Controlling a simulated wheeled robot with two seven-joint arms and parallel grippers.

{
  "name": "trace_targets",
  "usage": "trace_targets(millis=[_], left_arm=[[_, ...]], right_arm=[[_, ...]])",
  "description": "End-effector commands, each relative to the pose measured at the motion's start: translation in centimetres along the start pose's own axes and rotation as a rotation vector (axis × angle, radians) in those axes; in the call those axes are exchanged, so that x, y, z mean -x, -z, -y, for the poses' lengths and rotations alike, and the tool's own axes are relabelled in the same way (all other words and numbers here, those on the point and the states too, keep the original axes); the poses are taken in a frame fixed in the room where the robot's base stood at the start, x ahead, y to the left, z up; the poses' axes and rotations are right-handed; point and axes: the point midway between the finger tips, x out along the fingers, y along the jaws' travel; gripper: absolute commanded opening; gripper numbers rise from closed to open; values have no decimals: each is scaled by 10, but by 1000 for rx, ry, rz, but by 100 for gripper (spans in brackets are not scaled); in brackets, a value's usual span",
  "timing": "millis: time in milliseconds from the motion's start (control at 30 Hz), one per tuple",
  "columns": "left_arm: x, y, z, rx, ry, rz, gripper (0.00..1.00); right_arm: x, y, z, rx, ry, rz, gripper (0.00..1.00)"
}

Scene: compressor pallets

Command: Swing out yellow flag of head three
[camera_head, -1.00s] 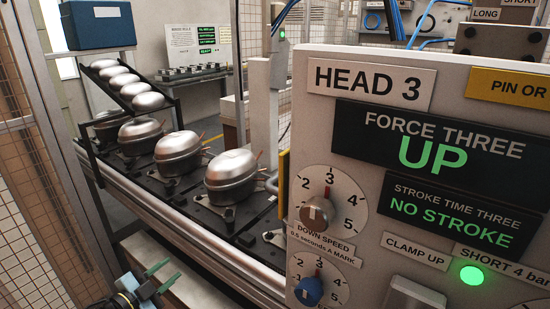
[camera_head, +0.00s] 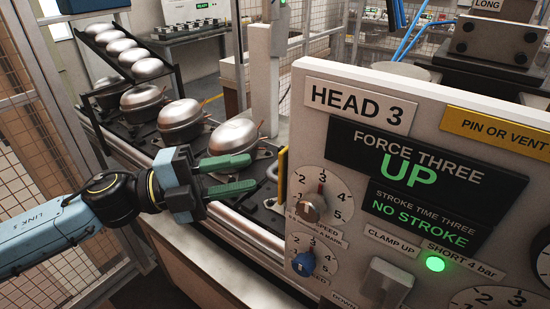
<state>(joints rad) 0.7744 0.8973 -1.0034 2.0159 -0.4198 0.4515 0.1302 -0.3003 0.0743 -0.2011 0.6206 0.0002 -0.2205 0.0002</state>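The head three panel (camera_head: 315,125) stands at the right, labelled HEAD 3, with its display reading FORCE THREE UP and NO STROKE. The yellow flag (camera_head: 282,170) shows as a narrow upright yellow strip at the panel's left edge, seen nearly edge-on. My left gripper (camera_head: 250,172) reaches in from the left, just left of the yellow strip. Its two green fingers are apart with nothing between them. Whether a fingertip touches the flag I cannot tell. My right gripper is not in view.
Silver compressors (camera_head: 181,121) stand in a row on the conveyor (camera_head: 110,138) behind my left gripper. A sloped rack (camera_head: 88,40) holds several silver domes. Dials (camera_head: 318,197), a blue knob (camera_head: 303,264) and a lit green lamp (camera_head: 435,264) are on the panel. Mesh fencing (camera_head: 30,130) stands at the left.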

Motion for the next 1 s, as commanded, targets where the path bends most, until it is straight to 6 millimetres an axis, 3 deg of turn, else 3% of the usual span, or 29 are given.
trace_targets(millis=[100, 300, 733, 1000], left_arm=[[-26, 1, 3, 0, 2, -3, 32], [-53, 0, 2, -1, 1, -1, 32], [-63, 0, 0, 0, 0, 2, 32], [-63, 0, 0, 0, 0, 2, 0]], right_arm=[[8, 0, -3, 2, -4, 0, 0], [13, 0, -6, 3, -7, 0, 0], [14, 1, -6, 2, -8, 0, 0], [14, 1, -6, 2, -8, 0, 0]])
